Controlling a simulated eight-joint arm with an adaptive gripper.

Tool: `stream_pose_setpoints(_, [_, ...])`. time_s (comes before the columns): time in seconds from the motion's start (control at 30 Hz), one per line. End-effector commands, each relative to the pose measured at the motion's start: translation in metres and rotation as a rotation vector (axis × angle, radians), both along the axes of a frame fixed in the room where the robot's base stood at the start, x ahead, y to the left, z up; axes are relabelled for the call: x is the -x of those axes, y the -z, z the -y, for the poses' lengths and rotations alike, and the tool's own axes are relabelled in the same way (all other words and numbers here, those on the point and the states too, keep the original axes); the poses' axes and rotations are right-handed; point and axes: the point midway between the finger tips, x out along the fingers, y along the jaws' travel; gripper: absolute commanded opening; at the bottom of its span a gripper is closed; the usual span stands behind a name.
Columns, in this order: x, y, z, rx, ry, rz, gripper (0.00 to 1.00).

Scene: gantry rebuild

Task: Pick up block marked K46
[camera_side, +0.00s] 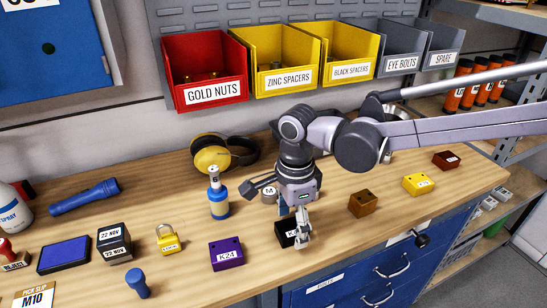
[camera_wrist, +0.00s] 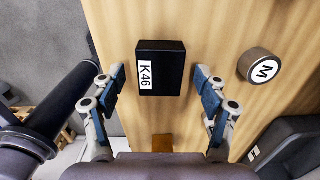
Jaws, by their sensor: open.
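The black block marked K46 (camera_wrist: 165,60) lies on the wooden bench, its white label facing up and reading sideways in the wrist view. In the side view the black block (camera_side: 284,231) is partly hidden behind my fingers, with only the start of its label showing. My gripper (camera_side: 295,226) points down over it, open. In the wrist view the block shows between the two blue-padded fingers of my gripper (camera_wrist: 160,88), with a gap on both sides. I cannot tell how far the fingertips are above the bench.
A purple block marked K24 (camera_side: 227,253) lies to the left. A round metal piece marked M (camera_side: 269,193) stands close behind. Brown (camera_side: 362,204), yellow (camera_side: 418,184) and dark red (camera_side: 446,160) blocks lie to the right. A blue bottle (camera_side: 218,200) stands at left; the bench's front edge is near.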

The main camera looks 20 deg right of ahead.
Motion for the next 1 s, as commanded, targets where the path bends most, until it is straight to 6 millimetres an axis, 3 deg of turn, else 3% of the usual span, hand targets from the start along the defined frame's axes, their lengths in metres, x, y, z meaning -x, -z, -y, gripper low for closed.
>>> stream_pose_setpoints(0.37, [-0.0003, 0.0104, 0.0003, -0.001, 0.000, 0.000, 0.74])
stream_pose_setpoints(0.6, [-0.0003, 0.0103, 0.0003, -0.001, 0.000, 0.000, 0.04])
stream_pose_setpoints(0.63, [-0.0003, 0.0103, 0.0003, -0.001, 0.000, 0.000, 0.00])
stream_pose_setpoints(1.0, [-0.0002, 0.0061, 0.0004, -0.001, 0.000, 0.000, 0.00])
